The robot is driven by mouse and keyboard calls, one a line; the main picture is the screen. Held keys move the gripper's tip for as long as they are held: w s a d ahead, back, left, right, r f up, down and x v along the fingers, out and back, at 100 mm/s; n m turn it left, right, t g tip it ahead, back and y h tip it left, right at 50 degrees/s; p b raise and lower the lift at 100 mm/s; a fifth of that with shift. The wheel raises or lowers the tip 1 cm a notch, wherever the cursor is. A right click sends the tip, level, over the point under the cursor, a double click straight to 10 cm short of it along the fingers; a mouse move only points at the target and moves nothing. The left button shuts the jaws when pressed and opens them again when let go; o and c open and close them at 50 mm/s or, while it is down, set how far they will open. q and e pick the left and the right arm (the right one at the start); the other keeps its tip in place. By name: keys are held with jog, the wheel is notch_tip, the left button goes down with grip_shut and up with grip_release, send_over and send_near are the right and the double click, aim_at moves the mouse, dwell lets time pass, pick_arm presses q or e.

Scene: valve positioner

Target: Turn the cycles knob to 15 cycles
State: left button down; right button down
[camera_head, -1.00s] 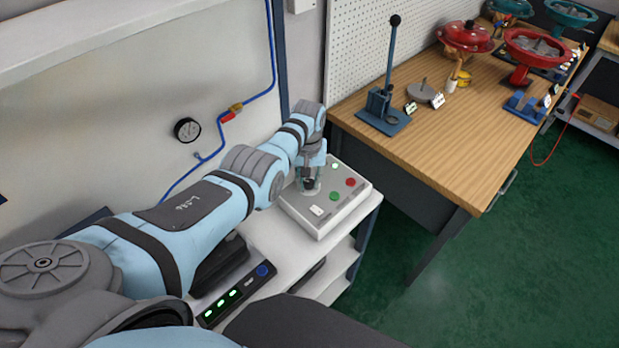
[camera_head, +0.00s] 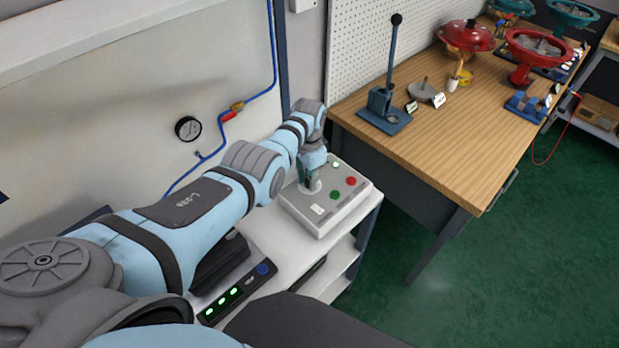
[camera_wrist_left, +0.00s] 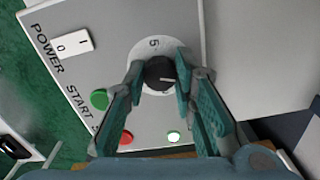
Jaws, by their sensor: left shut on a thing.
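The grey control box (camera_head: 352,202) stands on the white bench in the head view. Its black cycles knob (camera_wrist_left: 158,74) sits on a round pale dial (camera_wrist_left: 146,50) in the left wrist view. A white pointer line on the knob points right in that picture. A "5" shows on the dial above it; other marks are hidden or too small to read. My left gripper (camera_wrist_left: 160,70) reaches down over the box and is shut on the knob, one teal finger on each side. It also shows in the head view (camera_head: 309,187). My right gripper is out of view.
Beside the knob are a white power switch (camera_wrist_left: 70,44), a green button (camera_wrist_left: 99,99), a red button (camera_wrist_left: 126,138) and a lit lamp (camera_wrist_left: 173,136). A wooden workbench (camera_head: 450,145) with a lever press (camera_head: 385,105) stands to the right.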

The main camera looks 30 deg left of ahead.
pick_arm(q)
jog(key=shift+s+f+m, duration=0.1)
jog(key=shift+m, duration=0.7)
jog(key=c, duration=1.3)
grip_release()
jog(key=shift+r, duration=0.5)
notch_tip(320, 180, up, 11)
jog(key=shift+r, duration=0.1)
